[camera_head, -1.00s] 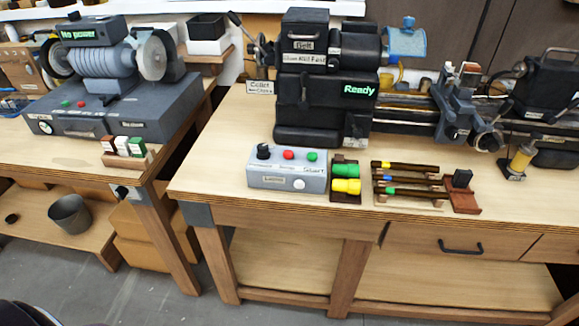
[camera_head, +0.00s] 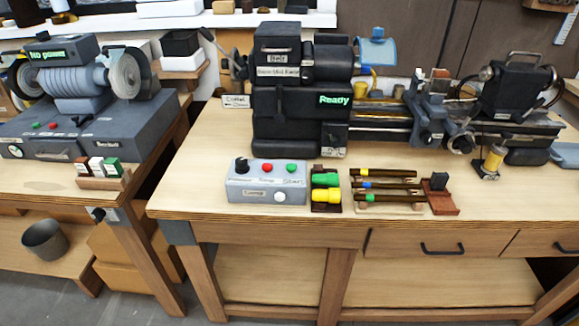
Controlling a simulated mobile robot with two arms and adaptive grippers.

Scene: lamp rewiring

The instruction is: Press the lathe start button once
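The lathe (camera_head: 300,115) stands at the back of the right bench, and its display reads "Ready". A grey control box (camera_head: 256,195) sits on the bench in front of it. On its top are a black knob (camera_head: 241,165), a red button (camera_head: 267,168) and a green button (camera_head: 291,168) with a "Start" label beneath it. A white round button or lamp (camera_head: 281,196) is on its front face. Neither of my grippers shows in the head view.
A rack of dark rods (camera_head: 385,185) and a red-brown block (camera_head: 440,195) lie further right. A grinder (camera_head: 75,95) reading "No power" is on the left bench. The bench's front strip is clear.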

